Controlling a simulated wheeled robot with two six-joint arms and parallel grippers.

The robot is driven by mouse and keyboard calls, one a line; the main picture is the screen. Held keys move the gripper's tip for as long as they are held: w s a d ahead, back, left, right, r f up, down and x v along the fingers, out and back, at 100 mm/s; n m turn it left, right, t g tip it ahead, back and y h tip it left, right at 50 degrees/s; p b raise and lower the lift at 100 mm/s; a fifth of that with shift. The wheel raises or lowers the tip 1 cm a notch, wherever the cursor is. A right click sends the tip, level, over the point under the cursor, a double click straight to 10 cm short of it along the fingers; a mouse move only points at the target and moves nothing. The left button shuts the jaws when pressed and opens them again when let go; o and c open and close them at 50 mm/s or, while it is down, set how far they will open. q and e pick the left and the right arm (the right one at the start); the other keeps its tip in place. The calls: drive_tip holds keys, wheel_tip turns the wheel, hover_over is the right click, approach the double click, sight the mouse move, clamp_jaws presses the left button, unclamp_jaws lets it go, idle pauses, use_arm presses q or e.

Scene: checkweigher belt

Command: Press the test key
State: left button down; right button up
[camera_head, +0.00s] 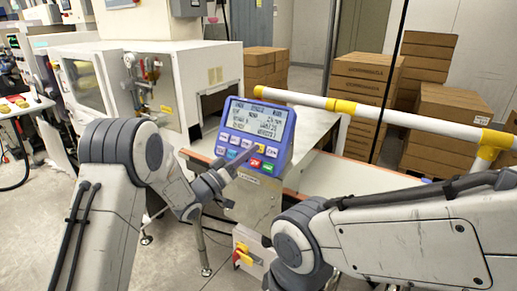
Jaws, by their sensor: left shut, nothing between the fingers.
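A blue control panel (287,112) with a lit screen (245,120) stands tilted toward me in the middle of the view. Below its screen are several small pale keys, a red key (255,163) and a green key (268,166). The key labels are too small for me to tell which is the test key. My left gripper (248,156) is shut and empty, its tips over the key area beside a small yellow-orange spot. The gripper covers part of the keys. I cannot tell whether the tips touch a key. My right gripper is not in view; only its arm shows.
A white machine housing (175,65) stands behind left of the panel. A white and yellow rail (385,113) crosses to the right above the pale belt surface (350,178). Cardboard boxes (362,80) are stacked behind. A yellow and red switch (243,254) sits below the panel.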

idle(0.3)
use_arm(q)
drive_tip(key=shift+w+d+f+b, duration=0.2)
drive_tip(key=shift+w+b, duration=0.1)
drive_tip(key=shift+w+d+f, duration=0.2)
drive_tip(key=shift+w+d, duration=0.05)
drive_tip(key=shift+w, duration=0.05)
idle(0.8)
drive_tip(key=shift+s+a, duration=0.1)
drive_tip(key=shift+s+a+r, duration=0.35)
drive_tip(key=shift+s+r, duration=0.05)
drive_tip(key=shift+s, duration=0.15)
drive_tip(key=shift+r, duration=0.1)
drive_tip(key=shift+s+a+r+p, duration=0.1)
drive_tip(key=shift+s+a+r, duration=0.3)
drive_tip(key=shift+s, duration=0.2)
drive_tip(key=shift+s+a+r+p, duration=0.15)
drive_tip(key=shift+s+a+r, duration=0.15)
drive_tip(key=shift+s+a, duration=0.25)
drive_tip(key=shift+s+a+r+p, duration=0.1)
drive_tip(key=shift+s+a+r, duration=0.25)
drive_tip(key=shift+s, duration=0.3)
